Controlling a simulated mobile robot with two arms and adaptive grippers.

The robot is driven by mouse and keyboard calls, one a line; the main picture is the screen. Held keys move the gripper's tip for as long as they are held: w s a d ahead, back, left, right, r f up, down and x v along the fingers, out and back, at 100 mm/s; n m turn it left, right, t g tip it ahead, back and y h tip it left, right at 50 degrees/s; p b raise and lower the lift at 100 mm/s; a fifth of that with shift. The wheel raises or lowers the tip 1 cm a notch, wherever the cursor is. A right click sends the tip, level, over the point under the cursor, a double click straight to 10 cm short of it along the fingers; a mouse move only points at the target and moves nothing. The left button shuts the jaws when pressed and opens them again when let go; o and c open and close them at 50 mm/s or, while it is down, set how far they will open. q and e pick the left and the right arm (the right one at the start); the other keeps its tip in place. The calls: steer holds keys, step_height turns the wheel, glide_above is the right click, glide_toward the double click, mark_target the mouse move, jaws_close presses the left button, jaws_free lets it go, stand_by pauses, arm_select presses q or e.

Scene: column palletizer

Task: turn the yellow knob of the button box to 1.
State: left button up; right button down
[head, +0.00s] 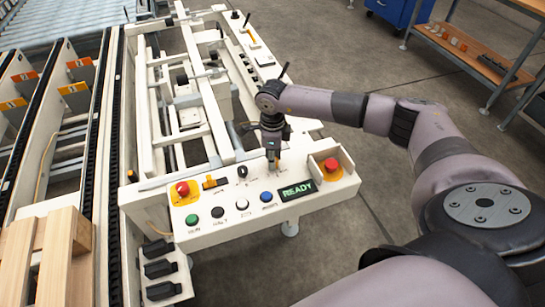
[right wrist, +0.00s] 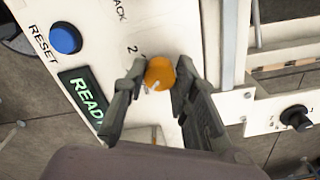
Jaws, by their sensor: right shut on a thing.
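The yellow knob (right wrist: 160,72) shows orange-yellow in the right wrist view, on the white panel of the button box (head: 226,219). A printed 2 is beside it, and a pale mark on the knob points toward the lower left of that view. My right gripper (right wrist: 162,74) is shut on the knob, one finger on each side. In the head view my right gripper (head: 272,158) reaches down to the back of the panel and largely hides the knob. A printed 1 cannot be made out by the knob. My left gripper is not in view.
The panel carries a lit READY display (head: 298,191), a blue RESET button (head: 266,197), a green button (head: 191,219) and a black knob (head: 242,171). Red stop buttons stand at left (head: 182,188) and right (head: 331,165). Wooden boards (head: 45,250) are at the lower left.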

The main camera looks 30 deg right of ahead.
steer(key=shift+m, duration=0.3)
steer(key=m, duration=0.4)
steer(key=shift+b, duration=0.35)
steer(key=shift+m, duration=2.1)
steer(key=c, duration=1.3)
jaws_free()
